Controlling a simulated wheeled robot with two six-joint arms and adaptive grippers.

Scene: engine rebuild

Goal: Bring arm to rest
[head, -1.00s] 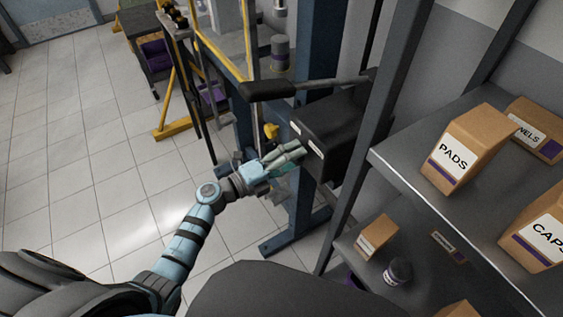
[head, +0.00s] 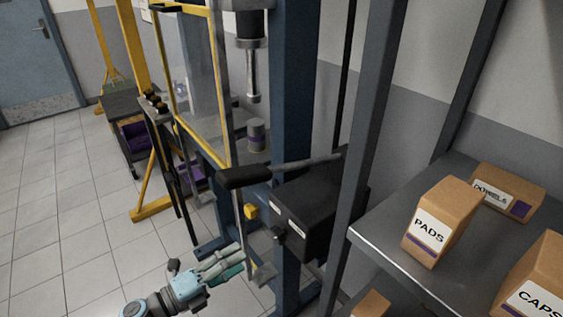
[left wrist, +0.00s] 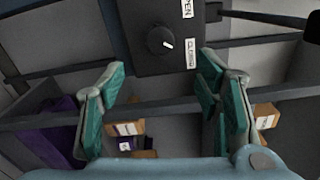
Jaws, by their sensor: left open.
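My left gripper (head: 236,262) is low in the middle of the head view, open and empty, just left of and below the black control box (head: 318,212) on the blue press frame. In the left wrist view its two teal fingers (left wrist: 160,100) stand wide apart with nothing between them. Beyond them that view shows a black box face with a round knob (left wrist: 160,40) and labels reading OPEN, partly cut off, and CLOSED. My right gripper is in neither view.
A black-gripped lever (head: 245,177) sticks out above the box. A yellow-framed guard (head: 197,90) stands on the press. A grey shelf (head: 385,258) with boxes, including the PADS box (head: 440,222), is at the right.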

